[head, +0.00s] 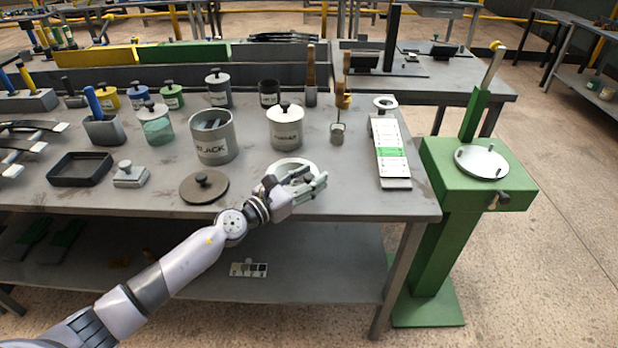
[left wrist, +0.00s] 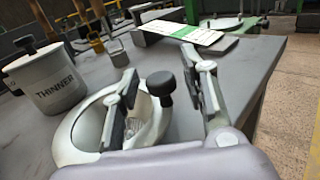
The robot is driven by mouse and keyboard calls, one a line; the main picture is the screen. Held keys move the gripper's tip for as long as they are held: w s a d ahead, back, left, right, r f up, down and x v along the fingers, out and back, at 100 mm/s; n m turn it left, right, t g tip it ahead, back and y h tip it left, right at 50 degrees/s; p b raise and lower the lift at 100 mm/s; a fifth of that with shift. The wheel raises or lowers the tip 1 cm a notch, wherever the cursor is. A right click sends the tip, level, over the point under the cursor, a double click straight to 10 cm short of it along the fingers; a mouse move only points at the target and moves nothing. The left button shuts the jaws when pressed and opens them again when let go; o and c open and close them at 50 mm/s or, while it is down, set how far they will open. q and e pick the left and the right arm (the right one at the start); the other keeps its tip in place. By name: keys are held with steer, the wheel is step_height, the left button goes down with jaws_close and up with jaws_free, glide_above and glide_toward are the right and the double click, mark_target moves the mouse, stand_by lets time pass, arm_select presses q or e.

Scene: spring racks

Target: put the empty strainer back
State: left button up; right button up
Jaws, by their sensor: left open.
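My left gripper (head: 312,184) is open above the front edge of the bench. A white round dish (head: 290,165) with a wide rim lies just under and behind it. In the left wrist view the dish (left wrist: 72,137) holds something pale and ribbed, perhaps the strainer, partly hidden by a finger. A black knob (left wrist: 160,84) stands at the dish's far side, between the open fingers (left wrist: 165,70). I cannot tell whether the fingers touch it. My right gripper is out of view.
The white THINNER pot (head: 285,132) and grey BLACK pot (head: 211,143) stand behind the gripper. A dark round lid (head: 204,187) lies to its left. A white strip board with a green band (head: 390,153) lies near the bench's right end. Bare bench (head: 340,200) lies between.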

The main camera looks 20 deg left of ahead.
arm_select(q)
steer(key=shift+s+a+r, duration=0.1)
steer(key=b+v, duration=0.3)
steer(key=v, duration=0.8)
steer(key=shift+s, duration=0.4)
steer(key=shift+a+r, duration=0.1)
